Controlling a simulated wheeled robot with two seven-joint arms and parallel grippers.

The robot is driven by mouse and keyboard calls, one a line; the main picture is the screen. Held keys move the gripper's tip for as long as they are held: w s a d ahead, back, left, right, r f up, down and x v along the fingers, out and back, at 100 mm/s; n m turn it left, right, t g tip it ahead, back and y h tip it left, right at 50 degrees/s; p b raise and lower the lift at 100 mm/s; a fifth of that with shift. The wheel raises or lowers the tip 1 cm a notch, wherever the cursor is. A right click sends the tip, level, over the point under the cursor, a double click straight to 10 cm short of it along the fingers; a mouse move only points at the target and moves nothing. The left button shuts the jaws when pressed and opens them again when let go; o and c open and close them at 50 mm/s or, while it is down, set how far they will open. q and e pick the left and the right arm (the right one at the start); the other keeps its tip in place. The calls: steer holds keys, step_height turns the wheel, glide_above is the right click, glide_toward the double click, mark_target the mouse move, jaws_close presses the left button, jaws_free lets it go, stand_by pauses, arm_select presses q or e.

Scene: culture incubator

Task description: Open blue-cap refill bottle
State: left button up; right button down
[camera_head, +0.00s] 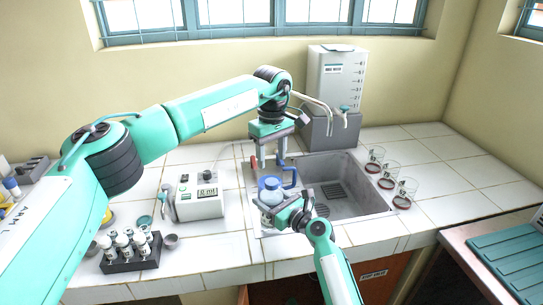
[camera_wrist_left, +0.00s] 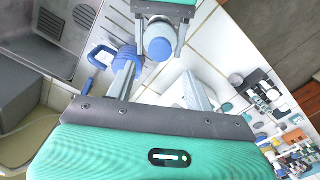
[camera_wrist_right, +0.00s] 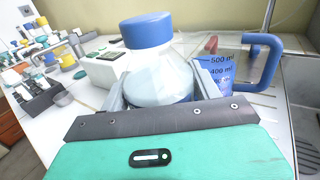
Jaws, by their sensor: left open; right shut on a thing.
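The refill bottle (camera_head: 271,197) is pale and stands upright at the sink's front left, with its blue cap (camera_head: 270,183) on top. The cap also shows in the left wrist view (camera_wrist_left: 158,48) and in the right wrist view (camera_wrist_right: 146,30). My right gripper (camera_head: 275,208) is shut on the bottle body (camera_wrist_right: 160,82), below the cap, from the front. My left gripper (camera_head: 268,161) is open and empty, pointing down above and behind the bottle. In the left wrist view the cap lies ahead of its fingers, apart from them.
A measuring jug with a blue handle (camera_head: 291,178) stands close behind the bottle, near the sink (camera_head: 345,195). A white display device (camera_head: 199,195) and a dark vial rack (camera_head: 130,257) are to the left. Dishes (camera_head: 404,193) line the right side. A water dispenser (camera_head: 335,85) stands behind.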

mark_target(272, 182)
arm_select(q)
steer(key=m, duration=0.4)
steer(key=shift+m, duration=0.4)
steer(key=m, duration=0.4)
steer(key=shift+m, duration=0.4)
steer(key=shift+f, duration=4)
steer(key=c, duration=1.1)
steer(key=shift+c, duration=0.2)
